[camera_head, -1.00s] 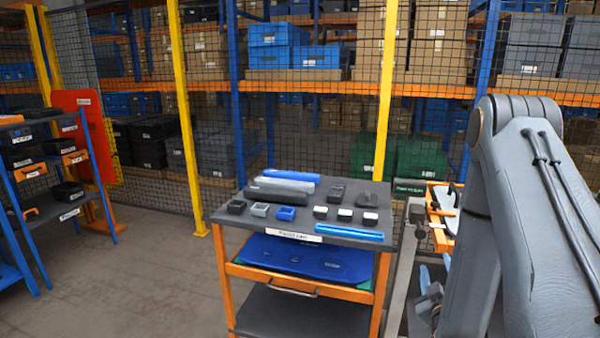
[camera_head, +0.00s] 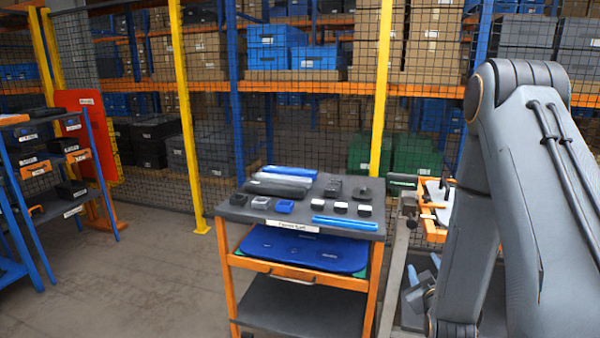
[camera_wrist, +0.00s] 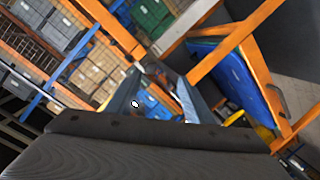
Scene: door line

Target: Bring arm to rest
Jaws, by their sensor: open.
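My arm fills the right side of the head view, bent at a raised elbow, with its forearm running down. My gripper is outside the head view. In the wrist view my gripper (camera_wrist: 160,97) shows two dark fingers apart beyond the dark wrist housing, with nothing seen between them. The wrist picture is strongly tilted. An orange-framed cart (camera_head: 232,262) stands left of my arm in the head view, and its orange frame also shows at the right of the wrist view (camera_wrist: 222,47).
The cart top holds blue and dark cylinders, small boxes and a blue bar (camera_head: 345,222). A blue tray (camera_head: 300,248) sits below. A mesh fence with a yellow post (camera_head: 187,120) lies behind.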

